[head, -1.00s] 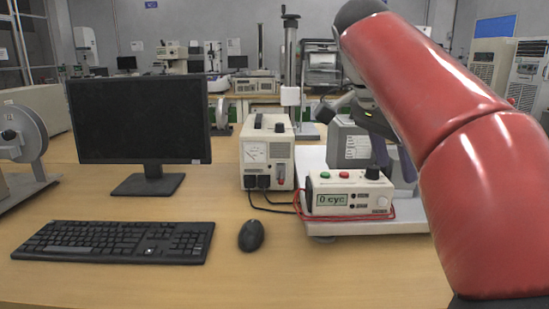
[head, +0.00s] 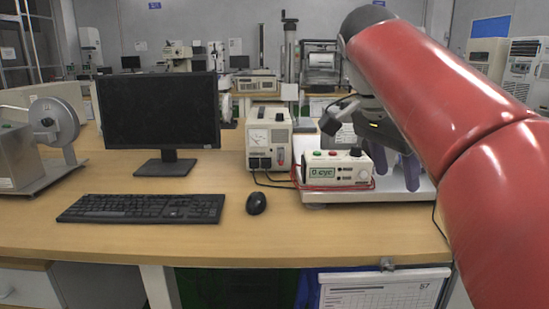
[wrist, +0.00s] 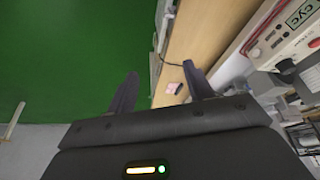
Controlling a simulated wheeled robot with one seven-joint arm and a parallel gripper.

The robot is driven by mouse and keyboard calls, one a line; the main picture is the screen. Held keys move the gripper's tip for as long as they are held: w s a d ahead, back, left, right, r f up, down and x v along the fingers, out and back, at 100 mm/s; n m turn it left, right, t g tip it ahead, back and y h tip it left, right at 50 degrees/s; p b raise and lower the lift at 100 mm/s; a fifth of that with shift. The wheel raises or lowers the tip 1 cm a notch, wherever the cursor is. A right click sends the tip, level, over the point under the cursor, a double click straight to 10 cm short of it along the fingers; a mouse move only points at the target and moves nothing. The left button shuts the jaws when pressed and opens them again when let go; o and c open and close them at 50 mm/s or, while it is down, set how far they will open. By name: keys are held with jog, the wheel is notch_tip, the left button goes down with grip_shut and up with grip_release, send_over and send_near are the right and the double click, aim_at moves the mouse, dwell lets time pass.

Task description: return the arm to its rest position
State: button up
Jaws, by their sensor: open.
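My red arm reaches in from the right side of the head view, over the right end of the desk. My gripper (head: 397,180) hangs at its far end, with its dark purple fingers apart and pointing down, just right of the counter box (head: 337,170) that reads "0 cyc". In the wrist view my gripper (wrist: 160,84) is open, with nothing between its fingers. Beyond the fingers are green floor and the desk's edge. The counter box also shows at the upper right of the wrist view (wrist: 292,40). I cannot tell whether the gripper touches anything.
The wooden desk (head: 300,235) holds a monitor (head: 158,112), keyboard (head: 140,208), mouse (head: 256,203), a power supply (head: 268,140) and a white base plate (head: 330,197). A reel device (head: 55,122) stands at the left. A chart (head: 385,290) hangs below the front edge.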

jog(key=s+a+f+n+t+y, duration=0.2)
jog(key=s+f+n, duration=0.4)
jog(key=f, duration=0.6)
jog(key=s+a+f+n+t+y, duration=0.1)
jog(key=s+f+n+t+y, duration=0.1)
jog(key=s+f+n, duration=0.5)
notch_tip(320, 180, down, 7)
jog(key=shift+s+a+r+n, duration=0.2)
jog(key=shift+s+a+n, duration=0.15)
jog(key=shift+s, duration=0.45)
